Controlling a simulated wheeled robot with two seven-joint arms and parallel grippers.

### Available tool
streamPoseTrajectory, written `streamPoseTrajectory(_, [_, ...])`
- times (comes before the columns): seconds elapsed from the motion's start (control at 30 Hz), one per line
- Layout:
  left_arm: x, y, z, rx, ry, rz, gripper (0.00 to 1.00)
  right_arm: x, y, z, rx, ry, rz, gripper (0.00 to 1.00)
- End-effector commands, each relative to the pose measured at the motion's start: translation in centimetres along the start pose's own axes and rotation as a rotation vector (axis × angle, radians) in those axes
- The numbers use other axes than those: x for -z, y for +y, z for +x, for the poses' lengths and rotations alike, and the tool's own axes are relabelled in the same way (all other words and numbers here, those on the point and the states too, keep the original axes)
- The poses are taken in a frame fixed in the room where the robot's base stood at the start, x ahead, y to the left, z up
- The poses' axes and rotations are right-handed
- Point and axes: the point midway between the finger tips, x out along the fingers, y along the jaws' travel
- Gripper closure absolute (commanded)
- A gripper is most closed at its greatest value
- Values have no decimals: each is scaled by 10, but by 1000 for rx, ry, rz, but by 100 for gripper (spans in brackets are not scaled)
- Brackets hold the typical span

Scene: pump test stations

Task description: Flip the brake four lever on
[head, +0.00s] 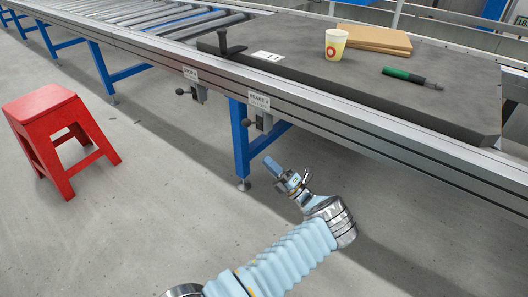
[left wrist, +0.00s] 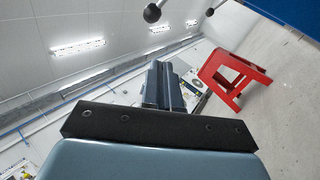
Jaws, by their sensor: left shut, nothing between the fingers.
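The brake four lever (head: 247,122) is a short lever with a dark round knob, pointing left from a small metal bracket under a white label on the conveyor's side rail. My left gripper (head: 270,164) is shut and empty, below and slightly right of that lever and apart from it. In the left wrist view the shut fingers (left wrist: 163,85) show in the middle with nothing between them. Two dark lever knobs show at the top of that view, one larger knob (left wrist: 152,13) and one smaller knob (left wrist: 210,12). My right gripper is not in view.
A similar lever (head: 181,91) sits further left on the rail. A blue conveyor leg (head: 240,140) stands behind my gripper. A red stool (head: 58,130) stands on the floor at left. A cup (head: 335,44), cardboard (head: 375,38) and a green-handled tool (head: 410,77) lie on the dark top.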

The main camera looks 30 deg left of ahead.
Motion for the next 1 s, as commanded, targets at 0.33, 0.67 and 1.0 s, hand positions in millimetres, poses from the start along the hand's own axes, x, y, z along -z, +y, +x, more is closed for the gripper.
streamPoseTrajectory(0.33, [9, 1, -44, 0, -1, -1, 100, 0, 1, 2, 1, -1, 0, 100])
streamPoseTrajectory(0.67, [9, 2, -46, 1, 0, -1, 100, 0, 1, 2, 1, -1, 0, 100])
streamPoseTrajectory(1.0, [17, -8, -40, 42, 20, -1, 100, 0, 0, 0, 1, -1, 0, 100])
